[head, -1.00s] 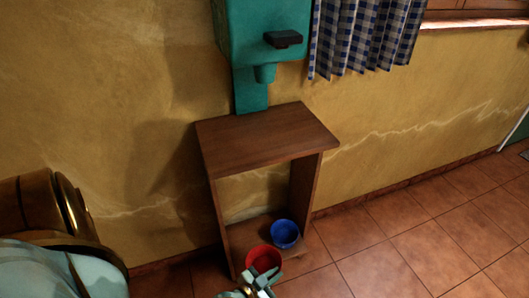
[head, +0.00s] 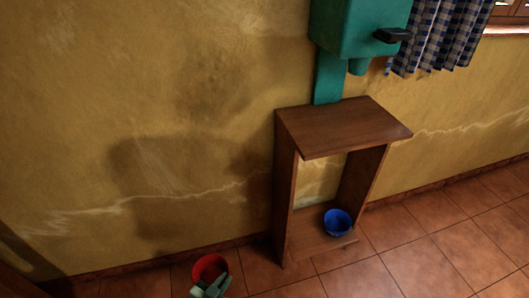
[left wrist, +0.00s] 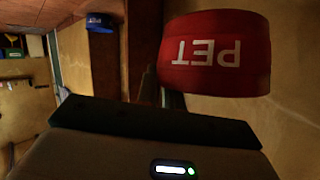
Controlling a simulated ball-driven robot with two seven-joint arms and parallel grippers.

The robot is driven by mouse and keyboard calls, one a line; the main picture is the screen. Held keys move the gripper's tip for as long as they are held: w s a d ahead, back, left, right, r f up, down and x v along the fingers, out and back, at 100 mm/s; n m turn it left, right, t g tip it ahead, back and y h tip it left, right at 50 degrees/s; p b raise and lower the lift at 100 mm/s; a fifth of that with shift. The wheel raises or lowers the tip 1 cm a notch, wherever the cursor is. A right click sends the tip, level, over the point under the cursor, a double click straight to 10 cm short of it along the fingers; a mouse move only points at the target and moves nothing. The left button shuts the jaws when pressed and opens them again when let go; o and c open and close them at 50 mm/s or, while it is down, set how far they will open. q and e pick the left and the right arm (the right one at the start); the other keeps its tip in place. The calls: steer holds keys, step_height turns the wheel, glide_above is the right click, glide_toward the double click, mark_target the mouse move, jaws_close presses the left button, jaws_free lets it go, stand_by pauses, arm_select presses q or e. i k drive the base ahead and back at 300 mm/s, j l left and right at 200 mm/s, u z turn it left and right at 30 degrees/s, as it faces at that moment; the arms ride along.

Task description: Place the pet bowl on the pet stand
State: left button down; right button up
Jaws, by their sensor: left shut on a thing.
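The red pet bowl (head: 210,267) is held by my left gripper (head: 212,284) at the bottom of the head view, left of the pet stand. In the left wrist view the red bowl (left wrist: 215,75) fills the upper right, its white PET lettering upside down. My left gripper is shut on it; the exact grip at the rim is mostly hidden. The pet stand (head: 340,128) is an open brown wooden frame against the wall, with a bare top and a low shelf (head: 310,242). My right gripper is not in view.
A blue bowl (head: 337,222) sits on the stand's low shelf and also shows in the left wrist view (left wrist: 100,22). A teal dispenser (head: 350,30) is above the stand's back. The yellow wall (head: 130,130) closes the back. Tiled floor (head: 430,235) is clear at right.

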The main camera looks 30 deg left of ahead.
mark_target(346, 122)
steer(key=i+l+u, duration=0.2)
steer(key=u, duration=0.3)
steer(key=i+l+u, duration=0.1)
steer(key=l+u, duration=0.9)
steer(key=i+j, duration=0.05)
steer(key=j, duration=0.05)
